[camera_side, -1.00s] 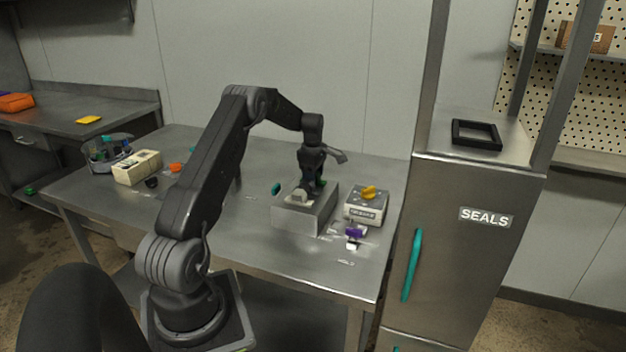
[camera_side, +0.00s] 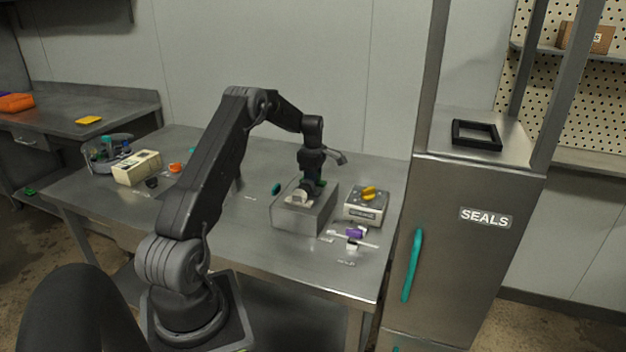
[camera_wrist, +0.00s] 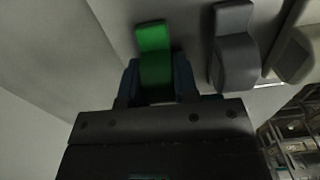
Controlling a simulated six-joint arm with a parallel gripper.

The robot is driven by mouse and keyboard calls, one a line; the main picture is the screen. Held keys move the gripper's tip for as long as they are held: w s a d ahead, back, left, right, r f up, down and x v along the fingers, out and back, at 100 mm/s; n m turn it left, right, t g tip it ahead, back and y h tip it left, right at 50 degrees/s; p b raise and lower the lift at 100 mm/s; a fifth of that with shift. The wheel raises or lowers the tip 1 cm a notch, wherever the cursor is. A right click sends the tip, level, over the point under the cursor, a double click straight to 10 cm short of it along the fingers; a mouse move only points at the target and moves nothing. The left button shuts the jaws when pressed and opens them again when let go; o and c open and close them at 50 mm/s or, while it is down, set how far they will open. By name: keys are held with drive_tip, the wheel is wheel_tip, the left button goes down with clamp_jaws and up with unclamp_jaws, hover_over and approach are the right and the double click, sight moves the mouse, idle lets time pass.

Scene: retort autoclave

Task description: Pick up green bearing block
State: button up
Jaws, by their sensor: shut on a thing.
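The green bearing block (camera_wrist: 153,42) sits between the two fingers of my gripper (camera_wrist: 156,80) in the wrist view, and the fingers are shut on it. In the side view my gripper (camera_side: 310,189) points down into an open grey metal bin (camera_side: 296,217) on the steel table. Only a little of the green block (camera_side: 322,183) shows there, beside the fingers. I cannot tell whether the block touches the bin floor. A grey block (camera_wrist: 234,47) of similar shape stands to the right of the green one in the wrist view, apart from the fingers.
A pale block (camera_wrist: 293,56) is farther right in the wrist view. A small box (camera_side: 365,209) with a yellow piece (camera_side: 369,192) stands right of the bin. A purple part (camera_side: 356,233) lies in front of it.

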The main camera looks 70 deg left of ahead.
drive_tip(key=shift+r, duration=0.1)
drive_tip(key=shift+r, duration=0.65)
wheel_tip(320, 180, up, 3)
drive_tip(key=shift+f, duration=0.1)
drive_tip(key=s+a+r, duration=0.3)
drive_tip(key=s+r, duration=0.3)
drive_tip(key=s, duration=0.5)
drive_tip(key=shift+r, duration=0.35)
drive_tip(key=shift+s+a, duration=0.1)
